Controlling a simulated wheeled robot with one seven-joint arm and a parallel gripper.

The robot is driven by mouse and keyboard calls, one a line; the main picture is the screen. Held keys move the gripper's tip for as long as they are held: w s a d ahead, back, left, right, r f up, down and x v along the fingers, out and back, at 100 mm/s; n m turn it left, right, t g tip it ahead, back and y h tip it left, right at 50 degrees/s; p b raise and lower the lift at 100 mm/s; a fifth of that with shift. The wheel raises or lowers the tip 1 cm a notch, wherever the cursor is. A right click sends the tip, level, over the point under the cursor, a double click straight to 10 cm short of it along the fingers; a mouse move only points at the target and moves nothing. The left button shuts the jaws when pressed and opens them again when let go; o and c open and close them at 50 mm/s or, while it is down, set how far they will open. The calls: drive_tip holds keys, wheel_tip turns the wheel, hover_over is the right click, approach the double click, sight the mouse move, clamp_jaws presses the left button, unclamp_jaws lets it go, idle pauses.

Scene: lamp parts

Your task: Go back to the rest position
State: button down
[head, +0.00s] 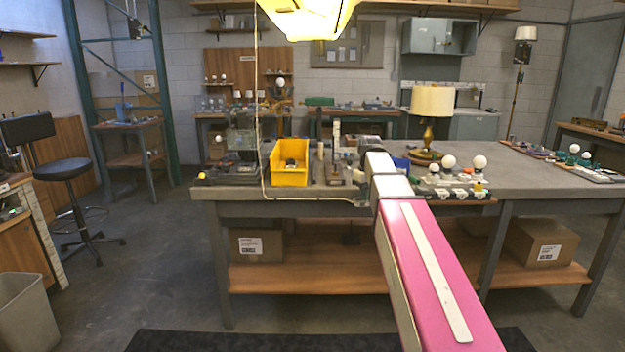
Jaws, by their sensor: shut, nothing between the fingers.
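My pink and white arm reaches from the bottom right of the head view up to the workbench (520,178). My gripper (361,182) is small and dark at the arm's far end, over the bench's front middle and mostly hidden by my white wrist links. It is shut and holds nothing; its fingertips are not clear. A brass table lamp with a cream shade (432,101) stands right of the arm. A yellow bin (289,176) with small parts inside stands left of the gripper.
White bulbs on a tray (452,192) sit close to the arm's right. More bulbs (574,152) lie at the bench's right end. A lit yellow lamp (310,18) hangs above. A stool (62,165) and bin (25,312) stand left. Floor between is clear.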

drive_tip(key=s+f+m, duration=0.3)
drive_tip(key=s+f, duration=0.7)
drive_tip(key=f, duration=0.5)
drive_tip(key=s+f+m, duration=0.2)
drive_tip(key=s+f, duration=0.9)
drive_tip(key=f, duration=0.5)
drive_tip(key=shift+f+m, duration=0.15)
drive_tip(key=shift+m, duration=0.25)
